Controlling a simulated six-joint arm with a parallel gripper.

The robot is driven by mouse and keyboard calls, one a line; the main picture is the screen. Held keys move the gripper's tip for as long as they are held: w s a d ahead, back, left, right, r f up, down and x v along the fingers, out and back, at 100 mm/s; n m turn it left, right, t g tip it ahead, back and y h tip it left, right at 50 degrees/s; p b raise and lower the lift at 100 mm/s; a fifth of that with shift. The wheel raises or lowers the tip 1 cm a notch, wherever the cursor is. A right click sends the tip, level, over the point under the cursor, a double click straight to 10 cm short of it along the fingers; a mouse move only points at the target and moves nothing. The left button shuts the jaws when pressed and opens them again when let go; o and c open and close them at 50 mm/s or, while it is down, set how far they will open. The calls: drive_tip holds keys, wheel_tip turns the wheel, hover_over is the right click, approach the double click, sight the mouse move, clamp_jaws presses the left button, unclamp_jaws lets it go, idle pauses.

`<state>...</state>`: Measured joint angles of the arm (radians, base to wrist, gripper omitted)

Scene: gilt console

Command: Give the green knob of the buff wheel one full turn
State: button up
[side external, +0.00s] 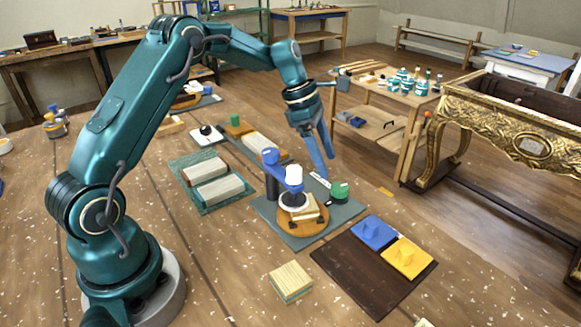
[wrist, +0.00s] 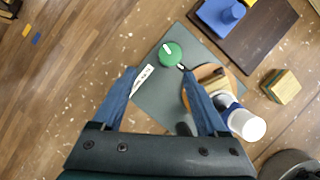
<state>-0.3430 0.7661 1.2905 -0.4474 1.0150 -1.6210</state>
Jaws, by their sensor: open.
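The green knob (side external: 338,190) stands at the far right part of a grey plate (side external: 345,212). In the wrist view the green knob (wrist: 171,54) has a pale mark on top. A round orange-brown wheel (side external: 297,228) carries tan blocks and sits beside the knob; in the wrist view the wheel (wrist: 205,72) is partly hidden by a finger and a white-capped part. My gripper (side external: 325,170) points down above the plate, close to the knob. In the wrist view my gripper (wrist: 158,74) has its blue fingers apart and empty, with the knob just beyond the tips, apart from them.
A white cap on a blue arm (side external: 294,176) rises over the wheel, near my fingers. A dark board (side external: 345,268) with blue and yellow blocks lies in front right. A striped wooden block (side external: 291,281) stands in front. A mat with grey blocks (side external: 205,203) lies left.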

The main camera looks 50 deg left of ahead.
sight(339, 186)
drive_tip(key=shift+s+d, duration=0.3)
drive_tip(key=shift+d, duration=0.5)
drive_tip(key=shift+w+d+f, duration=0.1)
drive_tip(key=shift+d+f, duration=0.05)
drive_tip(key=shift+d, duration=0.05)
drive_tip(key=shift+x, duration=2.3)
clamp_jaws()
